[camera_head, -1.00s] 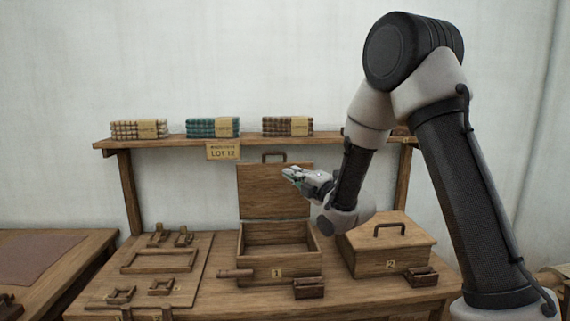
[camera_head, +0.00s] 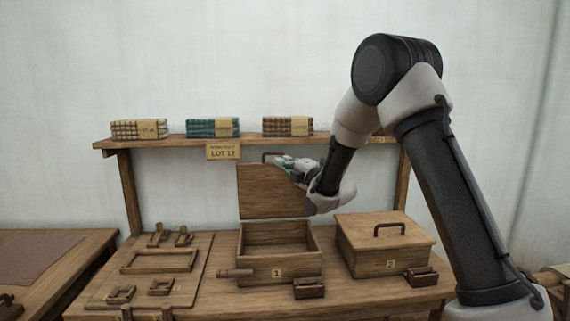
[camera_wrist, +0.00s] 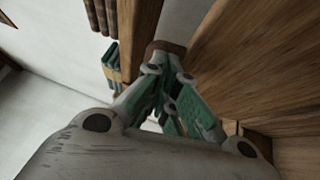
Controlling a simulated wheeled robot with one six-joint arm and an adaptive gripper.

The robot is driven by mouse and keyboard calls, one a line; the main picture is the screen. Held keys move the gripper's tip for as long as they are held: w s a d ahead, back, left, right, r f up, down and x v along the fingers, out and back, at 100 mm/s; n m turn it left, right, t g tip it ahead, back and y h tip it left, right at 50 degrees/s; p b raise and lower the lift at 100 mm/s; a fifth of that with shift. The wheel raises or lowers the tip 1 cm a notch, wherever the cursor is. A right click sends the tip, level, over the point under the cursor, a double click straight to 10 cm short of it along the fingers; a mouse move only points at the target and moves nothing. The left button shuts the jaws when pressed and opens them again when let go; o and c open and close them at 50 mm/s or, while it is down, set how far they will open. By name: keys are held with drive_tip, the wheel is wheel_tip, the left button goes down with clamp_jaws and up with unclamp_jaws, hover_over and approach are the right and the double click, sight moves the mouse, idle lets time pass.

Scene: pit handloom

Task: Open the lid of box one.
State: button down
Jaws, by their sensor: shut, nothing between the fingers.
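Box one (camera_head: 280,272), a wooden box marked 1, stands on the bench with its inside in view. Its lid (camera_head: 262,195) stands upright at the back of the box, with a dark handle (camera_head: 267,155) on its top edge. My gripper (camera_head: 278,160) is at the upper right of the lid, by the handle, and partly covers that corner. It is shut and empty. In the wrist view the shut fingers (camera_wrist: 168,72) show beside a wooden panel (camera_wrist: 265,60), likely the lid. I cannot tell whether they touch it.
Box two (camera_head: 378,260) is shut on the right. A shelf (camera_head: 170,141) behind holds several cloth bundles (camera_head: 212,128) and a LOT 12 tag (camera_head: 223,152). A board with wooden frames (camera_head: 160,260) lies left. Small wooden blocks (camera_head: 309,288) sit in front.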

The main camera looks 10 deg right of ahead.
drive_tip(key=w+r+m+g+h, duration=0.1)
drive_tip(key=w, duration=0.8)
drive_tip(key=shift+d+g, duration=0.25)
drive_tip(key=shift+g, duration=0.05)
drive_tip(key=shift+r, duration=0.1)
